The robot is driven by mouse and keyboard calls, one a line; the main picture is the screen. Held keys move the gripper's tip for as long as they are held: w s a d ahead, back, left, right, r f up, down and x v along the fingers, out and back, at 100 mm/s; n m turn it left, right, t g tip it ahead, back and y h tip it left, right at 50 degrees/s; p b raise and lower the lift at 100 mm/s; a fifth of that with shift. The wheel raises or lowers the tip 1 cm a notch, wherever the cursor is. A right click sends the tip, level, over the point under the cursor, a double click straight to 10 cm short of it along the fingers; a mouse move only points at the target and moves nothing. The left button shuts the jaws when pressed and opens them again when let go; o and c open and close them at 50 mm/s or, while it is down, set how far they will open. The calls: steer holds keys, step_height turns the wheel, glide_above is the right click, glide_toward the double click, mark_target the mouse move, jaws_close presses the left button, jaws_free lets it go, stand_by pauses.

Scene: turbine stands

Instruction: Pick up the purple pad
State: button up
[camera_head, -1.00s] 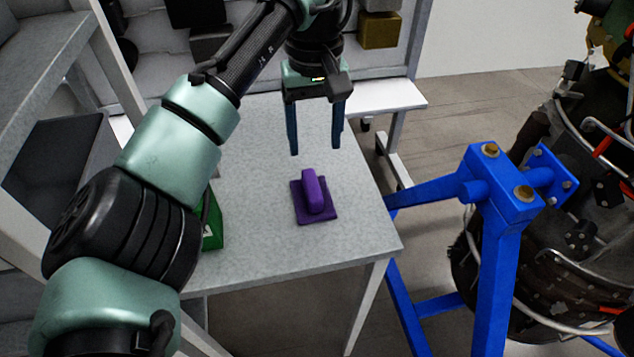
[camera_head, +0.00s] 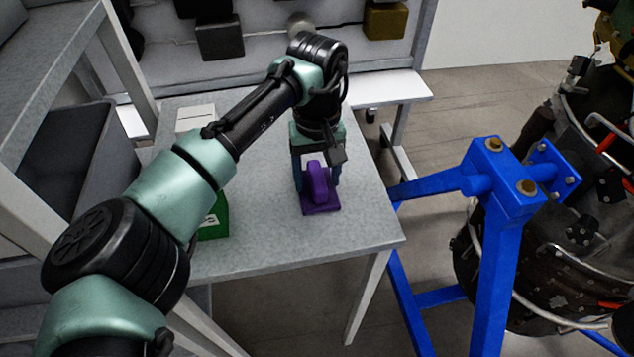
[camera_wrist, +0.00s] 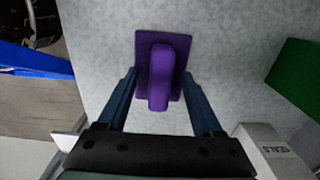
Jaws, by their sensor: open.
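The purple pad (camera_head: 318,186) lies on the grey table, a flat square base with a raised rounded grip on top. It also shows in the wrist view (camera_wrist: 160,72), between and just ahead of the fingers. My gripper (camera_head: 318,186) is low over the table at the pad, with its fingers apart on either side of the grip. The far side of the pad is partly hidden by my gripper in the head view.
The grey table (camera_head: 280,235) is clear in front of the pad. A green box (camera_head: 216,222) and a white box (camera_head: 195,117) stand at left, partly behind my arm. A blue turbine stand (camera_head: 495,210) is right of the table. Shelving (camera_head: 40,75) is at left.

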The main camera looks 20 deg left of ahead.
mark_target(317, 174)
jaws_close()
steer(key=shift+r, duration=0.1)
stand_by(0.3)
step_height(317, 174, up, 10)
stand_by(0.4)
steer(key=c, duration=0.7)
jaws_free()
steer(key=shift+c, duration=0.2)
jaws_close()
